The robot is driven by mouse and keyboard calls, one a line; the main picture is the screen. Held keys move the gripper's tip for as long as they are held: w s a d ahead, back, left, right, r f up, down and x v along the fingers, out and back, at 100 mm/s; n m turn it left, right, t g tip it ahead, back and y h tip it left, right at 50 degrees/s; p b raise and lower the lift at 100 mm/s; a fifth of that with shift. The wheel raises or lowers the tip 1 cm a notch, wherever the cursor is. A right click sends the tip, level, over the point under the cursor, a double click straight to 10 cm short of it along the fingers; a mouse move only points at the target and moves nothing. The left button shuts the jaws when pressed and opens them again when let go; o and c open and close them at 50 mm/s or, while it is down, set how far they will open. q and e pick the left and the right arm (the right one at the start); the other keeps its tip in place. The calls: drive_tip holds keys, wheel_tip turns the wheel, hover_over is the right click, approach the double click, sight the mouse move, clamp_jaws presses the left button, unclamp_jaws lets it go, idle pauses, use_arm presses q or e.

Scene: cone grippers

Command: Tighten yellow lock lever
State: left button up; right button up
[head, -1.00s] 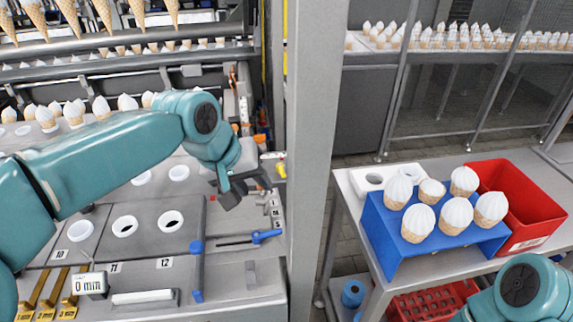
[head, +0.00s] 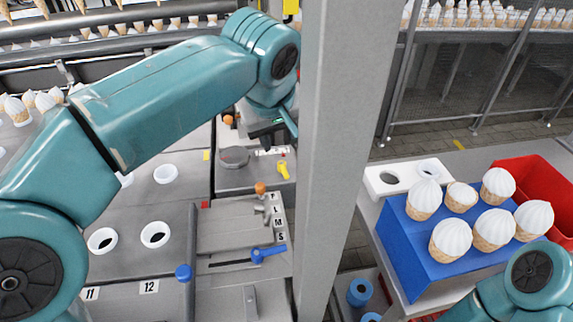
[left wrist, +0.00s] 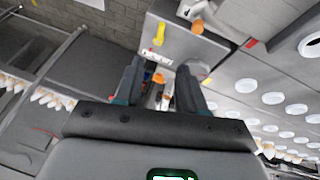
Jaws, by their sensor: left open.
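The yellow lock lever (head: 283,170) sits on a grey machine panel (head: 232,181), right of a round dark disc, close to the grey post. It also shows in the left wrist view (left wrist: 159,35), beyond my fingertips. My left gripper (head: 272,132) hangs just above and behind the lever in the head view, partly hidden by my own wrist. In the left wrist view the left gripper (left wrist: 160,72) has its two dark fingers apart with nothing held between them. My right gripper is out of view; only a teal part of my right arm shows at lower right.
A tall grey post (head: 340,130) stands right beside the panel. A blue lever (head: 268,252) and orange knobs are nearby. To the right, a blue stand (head: 405,240) holds several white-topped cones, with a red bin (head: 525,170) behind.

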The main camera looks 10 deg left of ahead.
sight(285, 172)
use_arm(q)
drive_tip(key=b+x, duration=0.1)
drive_tip(key=x, duration=1.5)
drive_tip(key=shift+s, duration=0.25)
clamp_jaws()
